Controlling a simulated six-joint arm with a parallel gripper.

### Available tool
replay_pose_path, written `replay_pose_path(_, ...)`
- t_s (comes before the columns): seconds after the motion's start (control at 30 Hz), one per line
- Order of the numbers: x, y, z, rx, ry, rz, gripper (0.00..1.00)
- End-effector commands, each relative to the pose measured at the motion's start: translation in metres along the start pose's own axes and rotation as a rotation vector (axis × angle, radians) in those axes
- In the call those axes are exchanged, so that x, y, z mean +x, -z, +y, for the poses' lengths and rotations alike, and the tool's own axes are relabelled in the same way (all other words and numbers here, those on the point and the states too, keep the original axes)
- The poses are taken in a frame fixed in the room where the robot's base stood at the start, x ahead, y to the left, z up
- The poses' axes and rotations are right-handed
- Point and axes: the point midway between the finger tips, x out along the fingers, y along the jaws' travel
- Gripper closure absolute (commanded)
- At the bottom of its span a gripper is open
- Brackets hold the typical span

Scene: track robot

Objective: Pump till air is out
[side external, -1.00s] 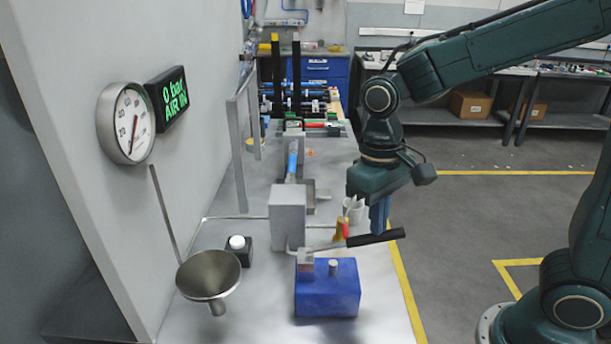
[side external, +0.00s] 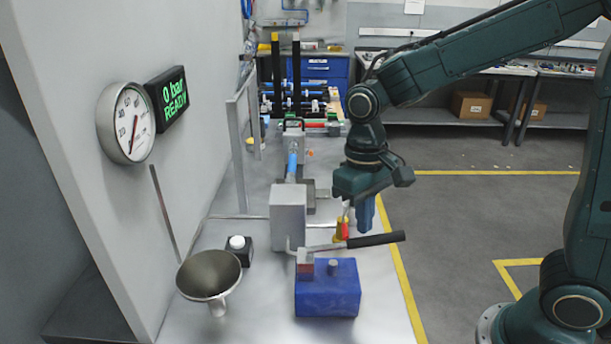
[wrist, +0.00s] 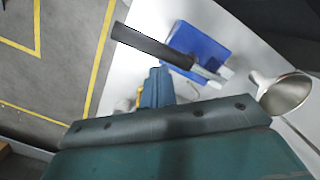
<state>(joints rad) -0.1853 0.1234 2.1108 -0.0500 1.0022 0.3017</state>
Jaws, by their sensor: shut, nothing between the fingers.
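The blue pump (side external: 327,290) stands on the bench, with its lever ending in a black handle (side external: 376,239) that lies nearly level and points right. The display (side external: 172,100) on the wall reads "0 bar READY" in green. The round gauge (side external: 127,123) beside it has its needle pointing low. My gripper (side external: 364,218) has blue fingers that are shut and empty, just behind the lever in the side view. In the wrist view my gripper (wrist: 157,78) is apart from the black handle (wrist: 150,45), and the blue pump (wrist: 197,47) is beyond it.
A metal funnel (side external: 209,275) stands at the left of the bench, near a black box with a white button (side external: 237,247). A grey block (side external: 288,217) and a red-yellow item (side external: 342,230) are close to my gripper. Open floor lies right of the bench.

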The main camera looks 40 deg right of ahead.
Motion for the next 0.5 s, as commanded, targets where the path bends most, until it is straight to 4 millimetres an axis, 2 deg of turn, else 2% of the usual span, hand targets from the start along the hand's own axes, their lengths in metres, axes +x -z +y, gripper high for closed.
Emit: replay_pose_path(0.5,-0.0047,0.0016,0.0000,-0.001,-0.001,-0.003,1.00)
